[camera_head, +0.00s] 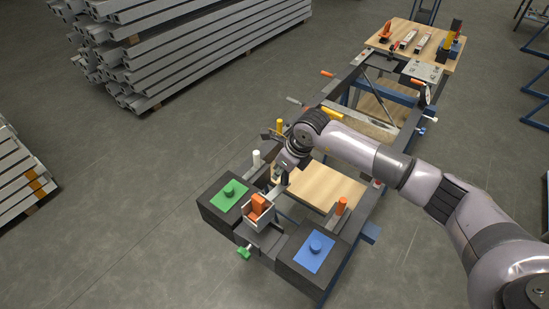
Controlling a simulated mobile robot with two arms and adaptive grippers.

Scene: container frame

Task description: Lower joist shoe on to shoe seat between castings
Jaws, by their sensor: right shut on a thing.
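The joist shoe (250,215), a small light grey bracket with an orange block (259,204) in it, is between the two dark castings at the near end of the frame. The left casting (226,192) has a green top plate; the right casting (313,250) has a blue one. The shoe seat (263,241) shows as a dark grey part below and beside the shoe. I cannot tell whether the shoe touches it. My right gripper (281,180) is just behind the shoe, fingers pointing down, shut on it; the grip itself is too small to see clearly. My left gripper is out of view.
A green knob (243,252) sticks out in front of the seat. White (256,159) and orange (340,205) posts flank the area. A wooden panel (327,187) lies behind. A tool table (447,62) stands at the far end. Stacked grey beams (190,45) lie at upper left.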

